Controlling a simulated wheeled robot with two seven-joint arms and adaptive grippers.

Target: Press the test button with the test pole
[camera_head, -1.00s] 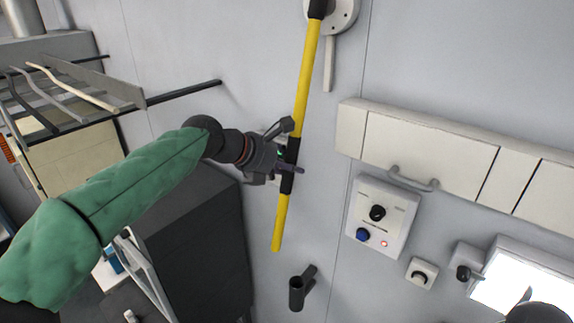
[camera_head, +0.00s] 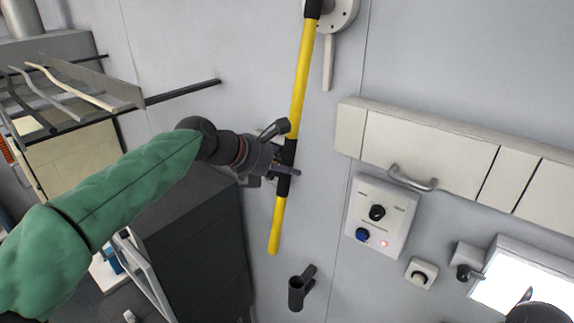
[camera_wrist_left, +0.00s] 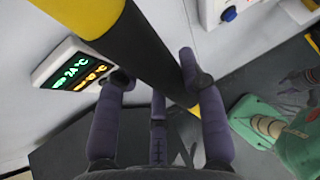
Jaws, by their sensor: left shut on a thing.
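The test pole is a long yellow rod (camera_head: 303,75) with black grip sections. In the head view it stands nearly upright in front of the wall, its lower end tilted left. My left gripper (camera_head: 287,168) is shut on its lower black section. The wrist view also shows the pole (camera_wrist_left: 140,50) between the fingers. A white wall panel (camera_head: 393,192) right of the pole carries a black knob (camera_head: 377,212), a blue button (camera_head: 362,235) and a small red light. The pole's lower end is apart from the button. A dark shape at bottom right may be my right gripper, unclear.
A dark tube holder (camera_head: 297,292) is on the wall below the pole, and a round mount (camera_head: 343,14) is near its top. Cream cabinets (camera_head: 430,155) with a handle jut out above the panel. A rack (camera_head: 90,95) and dark cabinet (camera_head: 195,235) stand left.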

